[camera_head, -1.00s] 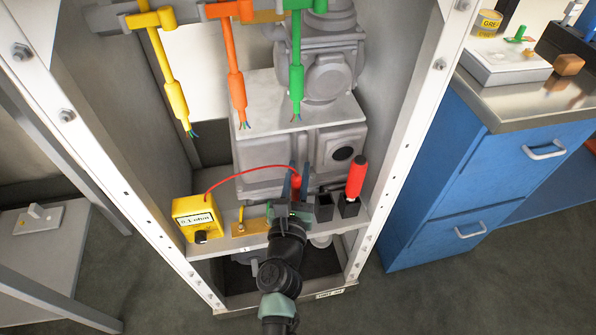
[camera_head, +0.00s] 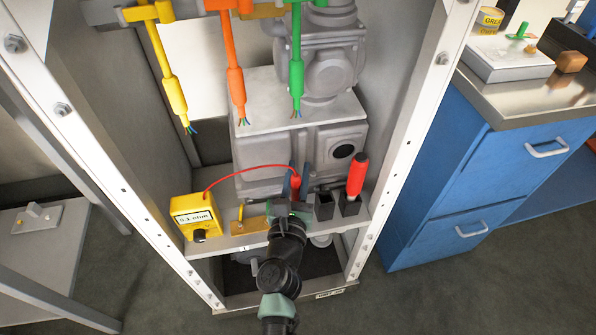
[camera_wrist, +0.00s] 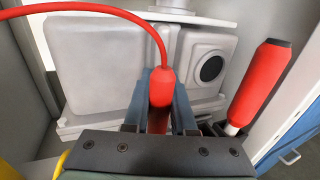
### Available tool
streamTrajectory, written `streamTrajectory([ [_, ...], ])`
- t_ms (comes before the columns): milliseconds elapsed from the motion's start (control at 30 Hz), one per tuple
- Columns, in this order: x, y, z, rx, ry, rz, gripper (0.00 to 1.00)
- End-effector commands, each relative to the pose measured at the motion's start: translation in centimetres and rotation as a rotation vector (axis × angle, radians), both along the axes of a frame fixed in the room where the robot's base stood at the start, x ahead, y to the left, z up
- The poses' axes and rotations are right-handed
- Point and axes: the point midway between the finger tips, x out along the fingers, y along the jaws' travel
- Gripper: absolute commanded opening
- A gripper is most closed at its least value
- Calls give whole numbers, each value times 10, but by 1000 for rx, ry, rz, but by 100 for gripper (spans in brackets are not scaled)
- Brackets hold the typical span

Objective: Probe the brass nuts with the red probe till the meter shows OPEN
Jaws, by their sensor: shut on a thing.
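The red probe (camera_wrist: 162,88) stands upright at the middle of the wrist view, with a red lead curving up and left from its top. My gripper (camera_wrist: 160,112) is shut on it, with the blue fingers on either side. My gripper also shows in the head view (camera_head: 295,184), over the shelf; its body hides the probe's lower end. The yellow meter (camera_head: 195,217) sits at the shelf's left end and its display reads about 0.1 ohm. A brass-coloured plate (camera_head: 250,225) lies right of the meter. I cannot make out individual brass nuts.
A red-handled tool (camera_head: 357,174) stands in a dark holder right of my gripper, beside an empty black holder (camera_head: 324,207). Yellow (camera_head: 172,90), orange (camera_head: 236,85) and green (camera_head: 296,75) cables hang above. White cabinet posts (camera_head: 408,150) bound both sides.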

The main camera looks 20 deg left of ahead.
Motion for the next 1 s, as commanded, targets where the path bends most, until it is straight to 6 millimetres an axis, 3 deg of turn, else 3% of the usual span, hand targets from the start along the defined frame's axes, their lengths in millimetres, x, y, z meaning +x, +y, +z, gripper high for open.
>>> streamTrajectory([
  [1000,0,0,-5,0,-1,0,0],
])
